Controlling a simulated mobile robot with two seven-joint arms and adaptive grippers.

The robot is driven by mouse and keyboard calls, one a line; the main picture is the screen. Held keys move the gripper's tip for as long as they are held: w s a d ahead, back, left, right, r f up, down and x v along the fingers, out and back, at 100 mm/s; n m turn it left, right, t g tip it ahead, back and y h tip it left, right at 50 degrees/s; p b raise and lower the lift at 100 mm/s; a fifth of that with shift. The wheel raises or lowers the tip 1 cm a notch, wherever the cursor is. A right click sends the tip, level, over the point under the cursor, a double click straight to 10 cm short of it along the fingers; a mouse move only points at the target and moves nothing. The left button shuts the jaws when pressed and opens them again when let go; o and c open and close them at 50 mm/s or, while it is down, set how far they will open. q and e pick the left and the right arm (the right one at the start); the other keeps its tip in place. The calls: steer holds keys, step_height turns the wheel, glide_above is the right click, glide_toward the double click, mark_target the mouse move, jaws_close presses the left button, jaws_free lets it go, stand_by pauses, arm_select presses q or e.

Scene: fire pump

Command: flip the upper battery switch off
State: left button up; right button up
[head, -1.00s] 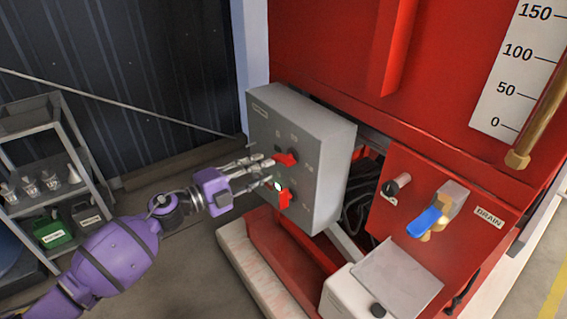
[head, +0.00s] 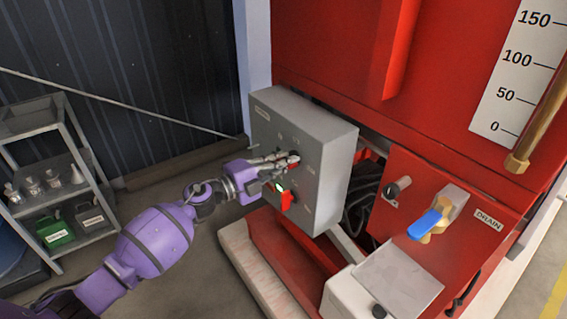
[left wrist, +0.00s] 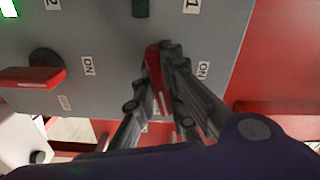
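The grey control box (head: 318,165) has two red switches on its front. The upper red switch (head: 294,168) is mostly hidden by my left gripper's fingers in the head view. In the left wrist view this red switch handle (left wrist: 154,72) lies between the two fingers, pointing down the picture beside an ON label. My left gripper (head: 288,160) has its fingers drawn together on this handle; it also shows in the left wrist view (left wrist: 168,58). The lower red switch (head: 287,200) is free; in the left wrist view its handle (left wrist: 32,76) points left. My right gripper is not in view.
The red pump housing (head: 440,190) with a blue-handled valve (head: 427,223) stands to the right. A white box (head: 385,285) sits below. A grey shelf (head: 75,165) with bottles and cans stands at the left.

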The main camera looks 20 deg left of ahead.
arm_select(q)
jaws_close()
steer(key=shift+f+m, duration=0.1)
steer(key=shift+m, duration=0.8)
steer(key=shift+m+b, duration=0.35)
steer(key=shift+m, duration=0.25)
steer(key=o, duration=0.7)
jaws_free()
steer(key=shift+s, duration=0.1)
steer(key=v, duration=1.2)
